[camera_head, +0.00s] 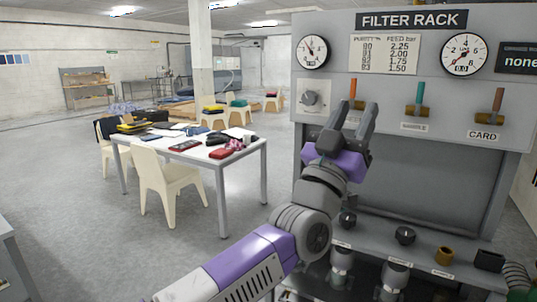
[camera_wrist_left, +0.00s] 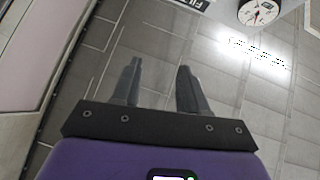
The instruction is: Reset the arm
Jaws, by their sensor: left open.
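My left gripper (camera_head: 360,122) is raised in front of the grey filter rack panel (camera_head: 440,170), with its fingers pointing up. Its fingers stand apart with nothing between them, and they also show open and empty in the left wrist view (camera_wrist_left: 157,85). In the head view the gripper overlaps the panel just right of the round knob (camera_head: 311,97) and below the orange-handled valve (camera_head: 353,90). I cannot tell how far it is from the panel. My right gripper is not in view; only a bit of a grey ribbed part shows at the lower right edge.
The rack's ledge below carries black knobs (camera_head: 405,235), a brass fitting (camera_head: 444,255) and a black block (camera_head: 489,260). Left of the rack stand a white table (camera_head: 255,150) with clutter and a cream chair (camera_head: 168,178). Open floor lies between table and rack.

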